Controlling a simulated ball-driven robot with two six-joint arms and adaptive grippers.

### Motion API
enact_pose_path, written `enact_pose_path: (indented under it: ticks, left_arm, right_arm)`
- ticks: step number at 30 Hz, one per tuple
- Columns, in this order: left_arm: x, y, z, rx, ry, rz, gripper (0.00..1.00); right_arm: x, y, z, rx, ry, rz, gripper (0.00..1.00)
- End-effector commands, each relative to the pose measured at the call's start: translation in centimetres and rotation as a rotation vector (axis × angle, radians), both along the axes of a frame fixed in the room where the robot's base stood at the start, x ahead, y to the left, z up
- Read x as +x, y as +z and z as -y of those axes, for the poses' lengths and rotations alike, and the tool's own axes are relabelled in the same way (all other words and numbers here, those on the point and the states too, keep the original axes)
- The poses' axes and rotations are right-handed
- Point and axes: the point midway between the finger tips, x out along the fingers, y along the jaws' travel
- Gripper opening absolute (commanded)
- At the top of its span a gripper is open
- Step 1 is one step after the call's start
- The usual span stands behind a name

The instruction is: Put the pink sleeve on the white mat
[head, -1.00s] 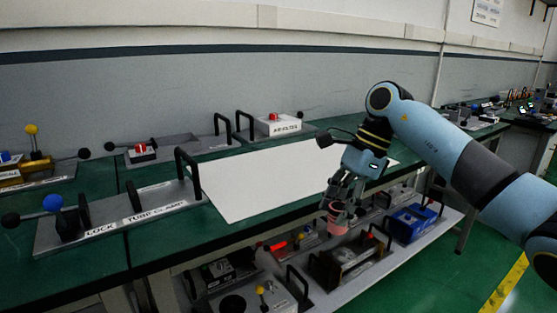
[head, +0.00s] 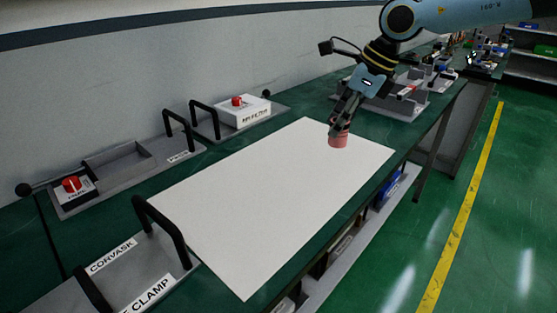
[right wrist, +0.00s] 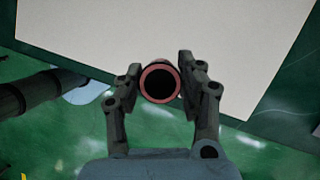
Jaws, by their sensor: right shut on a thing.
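The pink sleeve (head: 338,141) is a short, round, hollow piece. My right gripper (head: 341,124) is shut on it, with the sleeve's lower part showing below the fingers. In the head view it appears over the far right part of the white mat (head: 265,200), near the mat's edge. In the right wrist view the sleeve's open end (right wrist: 144,80) shows as a pink ring between the two fingers, with the white mat (right wrist: 120,35) behind it. I cannot tell whether the sleeve touches the mat. My left gripper is out of view.
The mat lies bare on the green bench (head: 225,150). A labelled fixture with black handles (head: 160,230) stands at its near left. A white box with a red button (head: 240,110) stands behind. More fixtures (head: 400,95) are beyond the mat. The bench's edge drops to a lower shelf.

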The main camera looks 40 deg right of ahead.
Motion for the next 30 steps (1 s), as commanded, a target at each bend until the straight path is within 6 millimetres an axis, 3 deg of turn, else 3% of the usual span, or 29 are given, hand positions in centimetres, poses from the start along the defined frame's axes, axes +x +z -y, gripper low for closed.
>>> enact_pose_path:
  ticks: [1,6,8,13,24,30]
  left_arm:
    - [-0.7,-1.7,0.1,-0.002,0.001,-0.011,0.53]
    - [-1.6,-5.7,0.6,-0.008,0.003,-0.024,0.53]
    - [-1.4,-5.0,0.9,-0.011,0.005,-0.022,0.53]
    - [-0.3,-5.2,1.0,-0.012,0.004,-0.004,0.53]
    - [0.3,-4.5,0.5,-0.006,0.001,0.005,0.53]
    - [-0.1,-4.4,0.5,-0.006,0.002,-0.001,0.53]
  right_arm:
    - [0.5,-1.0,-0.2,0.006,-0.003,0.008,0.03]
    - [2.2,-2.3,-1.1,0.009,0.001,0.012,0.03]
    - [2.6,-2.0,-1.2,0.01,-0.004,0.012,0.03]
    - [4.4,-2.9,-2.3,0.012,-0.001,0.008,0.03]
    - [9.6,-6.3,-4.6,0.006,-0.001,0.004,0.03]
    - [10.2,-7.3,-4.8,0.002,0.001,-0.001,0.03]
